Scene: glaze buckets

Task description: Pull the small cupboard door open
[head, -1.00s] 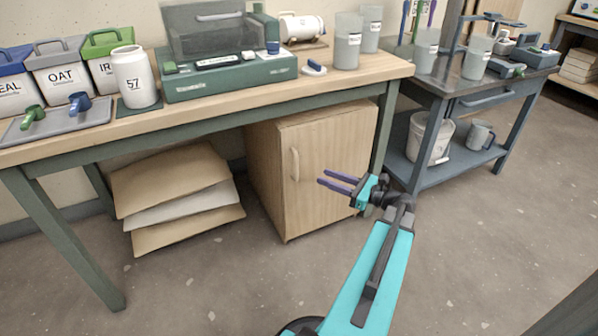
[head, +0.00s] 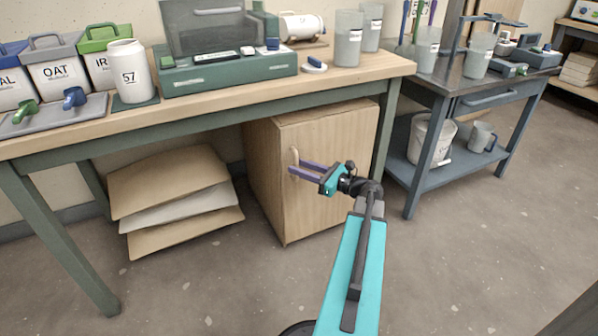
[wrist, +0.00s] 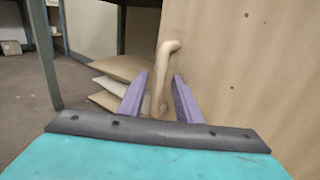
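The small wooden cupboard (head: 330,205) stands under the workbench, and its door (wrist: 245,75) looks shut. A pale wooden bar handle (head: 294,157) is upright near the door's left edge. My gripper (head: 297,168) is at the handle, its two purple fingers pointing at it. In the wrist view the handle (wrist: 160,75) rises between the two fingertips (wrist: 160,85), with one finger on each side. The fingers are apart, and a gap shows between them and the handle.
Stacked boards or sacks (head: 175,195) lie under the bench left of the cupboard. A bench leg (head: 384,130) stands close to the cupboard's right side. A dark metal cart (head: 440,175) stands to the right. The floor in front is clear.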

